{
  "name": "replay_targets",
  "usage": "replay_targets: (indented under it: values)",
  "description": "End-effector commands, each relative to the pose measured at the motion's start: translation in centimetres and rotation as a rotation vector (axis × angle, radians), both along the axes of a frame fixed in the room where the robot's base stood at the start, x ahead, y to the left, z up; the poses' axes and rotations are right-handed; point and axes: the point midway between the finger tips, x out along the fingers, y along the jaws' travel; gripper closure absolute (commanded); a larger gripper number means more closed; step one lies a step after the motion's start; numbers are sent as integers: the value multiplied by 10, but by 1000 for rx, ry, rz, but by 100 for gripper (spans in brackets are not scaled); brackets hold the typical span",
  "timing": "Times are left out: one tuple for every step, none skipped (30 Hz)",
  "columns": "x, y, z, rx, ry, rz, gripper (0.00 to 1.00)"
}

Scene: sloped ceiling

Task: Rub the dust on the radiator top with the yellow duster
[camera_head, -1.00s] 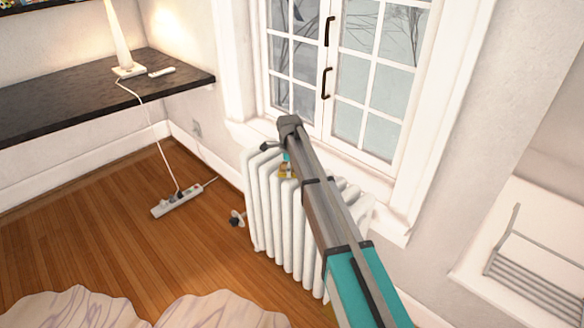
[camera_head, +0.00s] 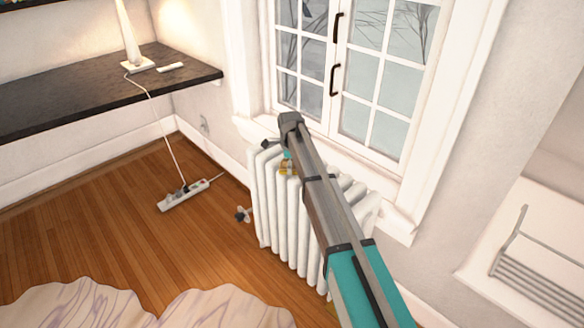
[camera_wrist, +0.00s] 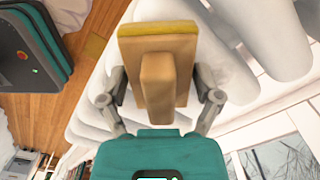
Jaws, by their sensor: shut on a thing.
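The white ribbed radiator (camera_head: 279,215) stands below the window, and its top shows close up in the wrist view (camera_wrist: 240,75). My gripper (camera_wrist: 160,92) is shut on the duster (camera_wrist: 157,60), by its tan wooden handle. The duster has a tan block with a yellow pad along its far edge. In the head view the duster (camera_head: 284,168) is a small yellow patch at the radiator's top, mostly hidden by my arm. It is at or just over the ribs; I cannot tell whether the pad touches them. I cannot make out any dust.
The window sill (camera_head: 385,213) and white window frame rise behind the radiator. A valve (camera_head: 242,214) sticks out at its lower left. A power strip (camera_head: 184,195) lies on the wooden floor. A dark shelf (camera_head: 100,92) holds a lamp (camera_head: 133,50). A rug (camera_head: 130,308) lies in front.

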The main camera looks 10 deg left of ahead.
Motion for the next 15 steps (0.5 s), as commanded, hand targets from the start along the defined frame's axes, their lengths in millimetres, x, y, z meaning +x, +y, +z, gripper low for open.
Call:
replay_targets:
  values:
    - [4,4,-1,0,0,1,56]
    - [5,5,-1,0,0,1,56]
    - [6,7,-1,0,0,1,56]
    - [7,8,-1,0,0,1,56]
    - [8,9,-2,0,0,1,56]
    - [9,11,-2,0,0,0,56]
    - [9,11,-2,0,0,0,56]
    - [10,12,-2,1,0,0,56]
    - [10,13,-2,1,-1,0,56]
    - [10,13,-2,1,-1,0,56]
    - [10,13,-2,1,-1,0,56]
    - [10,13,-2,1,-1,0,56]
    - [10,13,-2,1,-1,0,56]
    - [10,13,-2,1,-1,0,56]
    - [10,13,-2,1,-1,0,56]
